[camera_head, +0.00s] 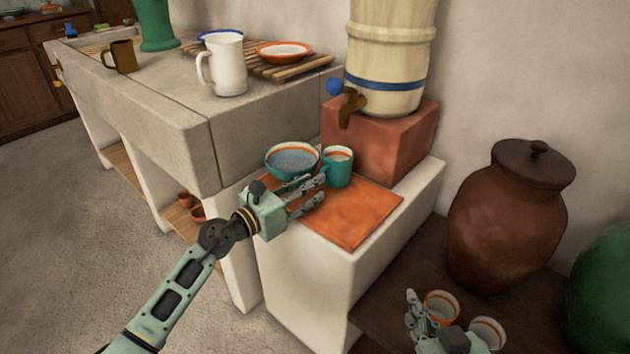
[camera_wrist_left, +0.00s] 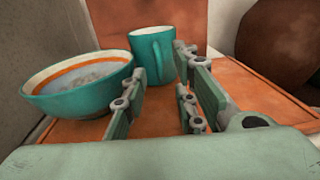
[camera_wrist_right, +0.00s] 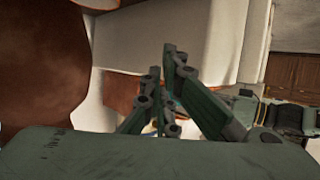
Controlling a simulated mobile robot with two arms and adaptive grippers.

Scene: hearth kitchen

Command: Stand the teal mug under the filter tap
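The teal mug (camera_head: 338,168) stands upright on an orange tiled ledge (camera_head: 345,222), right of a teal bowl (camera_head: 290,158). In the left wrist view the teal mug (camera_wrist_left: 150,58) has its handle turned towards my left gripper. My left gripper (camera_head: 320,190) is open and empty, with the mug just beyond its fingertips (camera_wrist_left: 160,62). The filter tap (camera_head: 350,108) is brown with a blue knob, on a cream barrel (camera_head: 392,50) raised on a red block (camera_head: 385,140). My right gripper (camera_head: 412,308) looks partly open and empty, beside orange-rimmed cups.
Two cups (camera_head: 441,305) (camera_head: 488,332) stand on a low dark surface, near a lidded brown jar (camera_head: 510,215). A white jug (camera_head: 228,68), a brown mug (camera_head: 120,57) and a slatted rack (camera_head: 285,72) are on the stone counter. The ledge's front is clear.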

